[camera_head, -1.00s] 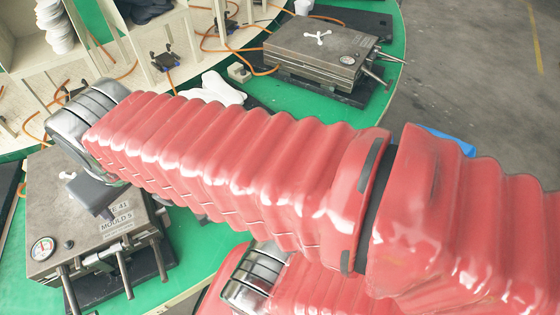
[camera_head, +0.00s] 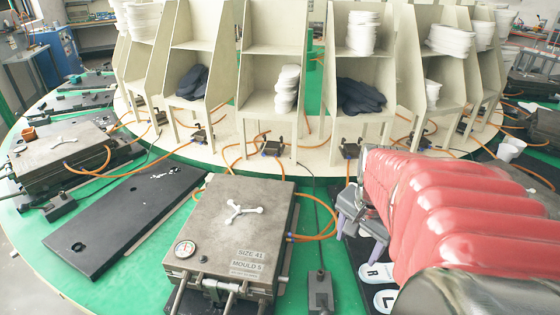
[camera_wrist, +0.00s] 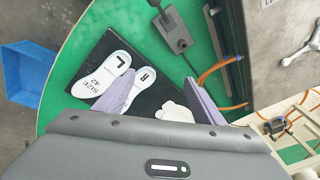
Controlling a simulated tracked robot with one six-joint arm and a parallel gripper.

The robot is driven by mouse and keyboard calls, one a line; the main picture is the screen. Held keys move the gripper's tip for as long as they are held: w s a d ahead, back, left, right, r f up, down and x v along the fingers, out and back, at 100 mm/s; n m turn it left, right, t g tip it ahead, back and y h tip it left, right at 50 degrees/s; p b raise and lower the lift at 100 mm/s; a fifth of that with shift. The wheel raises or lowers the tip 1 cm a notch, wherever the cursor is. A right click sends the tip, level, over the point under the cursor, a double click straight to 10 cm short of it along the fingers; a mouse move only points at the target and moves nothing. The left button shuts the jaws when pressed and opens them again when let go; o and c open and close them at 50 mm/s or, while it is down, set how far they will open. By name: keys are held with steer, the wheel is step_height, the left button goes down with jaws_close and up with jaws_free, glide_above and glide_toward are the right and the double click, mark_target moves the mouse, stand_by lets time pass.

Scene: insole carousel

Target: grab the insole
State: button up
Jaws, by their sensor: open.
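A pair of white insoles marked L and R lies side by side on a black plate (camera_wrist: 82,60). The L insole (camera_wrist: 108,72) and the R insole (camera_wrist: 143,76) show in the wrist view, marked size 42, left of centre. My gripper (camera_wrist: 158,78) is open, with its two purple-grey fingers apart. The left finger overlaps the insoles in this view, and its height above them is unclear. In the head view my gripper (camera_head: 360,247) is beside the R insole (camera_head: 376,272) and the L insole (camera_head: 386,299), which my arm partly hides.
A closed mould (camera_head: 240,222) marked size 41 stands left of my gripper. A white shape (camera_wrist: 174,112) lies near the right finger, partly hidden. Orange hoses (camera_head: 318,236) cross the green table. Cream shelves (camera_head: 273,50) hold white and dark insoles. A blue bin (camera_wrist: 28,70) stands off the table.

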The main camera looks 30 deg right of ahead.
steer(key=s+d+f+m+g+y, duration=0.1)
steer(key=s+d+f+m, duration=0.5)
steer(key=d, duration=0.5)
steer(key=s+m, duration=0.2)
steer(key=s, duration=0.1)
steer(key=shift+s+f, duration=0.15)
steer(key=shift+s, duration=0.1)
step_height(320, 180, down, 8)
steer(key=shift+f, duration=0.3)
steer(key=shift+f, duration=0.1)
steer(key=shift+w+d+f, duration=0.1)
steer(key=shift+f, duration=1.15)
steer(key=shift+w+d+f, duration=0.1)
steer(key=shift+f, duration=1.15)
steer(key=shift+c, duration=0.2)
